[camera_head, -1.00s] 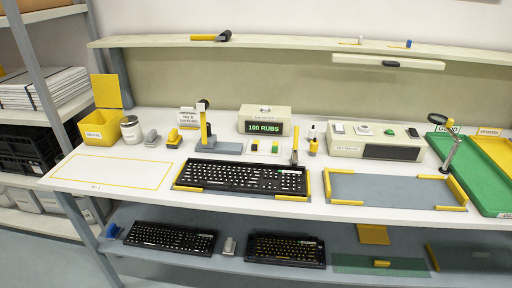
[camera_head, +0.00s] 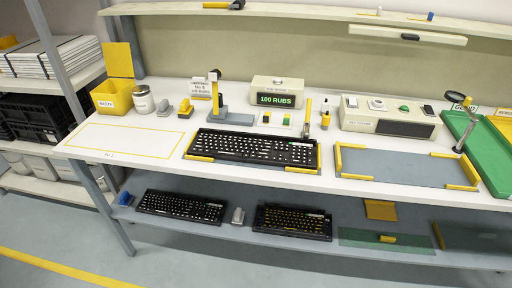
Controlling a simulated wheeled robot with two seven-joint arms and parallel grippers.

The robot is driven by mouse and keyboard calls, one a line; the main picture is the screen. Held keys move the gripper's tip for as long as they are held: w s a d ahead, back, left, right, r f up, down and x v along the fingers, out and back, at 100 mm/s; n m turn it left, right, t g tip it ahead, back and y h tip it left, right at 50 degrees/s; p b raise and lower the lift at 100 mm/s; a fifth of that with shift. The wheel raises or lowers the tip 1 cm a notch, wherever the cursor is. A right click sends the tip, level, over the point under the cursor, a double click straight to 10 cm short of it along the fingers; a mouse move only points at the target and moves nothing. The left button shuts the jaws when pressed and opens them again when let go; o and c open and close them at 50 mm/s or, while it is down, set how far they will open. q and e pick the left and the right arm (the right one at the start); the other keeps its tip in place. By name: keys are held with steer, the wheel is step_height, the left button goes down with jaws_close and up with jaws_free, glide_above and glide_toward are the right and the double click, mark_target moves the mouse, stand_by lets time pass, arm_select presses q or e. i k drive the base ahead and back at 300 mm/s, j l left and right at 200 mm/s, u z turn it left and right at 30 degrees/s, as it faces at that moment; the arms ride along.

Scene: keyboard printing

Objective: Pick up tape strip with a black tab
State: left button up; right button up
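I cannot make out a tape strip with a black tab for certain. A pale bar (camera_head: 370,31) under the upper shelf carries a small black piece (camera_head: 410,37); I cannot tell if this is tape. Two small pale items lie on the upper shelf, one with a yellowish bit (camera_head: 378,11) and one with a blue bit (camera_head: 430,16). A black keyboard (camera_head: 255,148) lies between yellow corner pieces on the white table. A box with a green display (camera_head: 277,99) reading "100 RUBS" stands behind it. Neither of my grippers is in view.
A grey mat with yellow corners (camera_head: 400,166) is empty. Two keyboards (camera_head: 181,206) (camera_head: 292,222) lie on the lower shelf. Floor in front is clear.

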mark_target(267, 118)
steer(key=i+l, duration=0.65)
steer(key=l, duration=0.3)
steer(key=i+l, duration=0.35)
steer(key=l, duration=0.1)
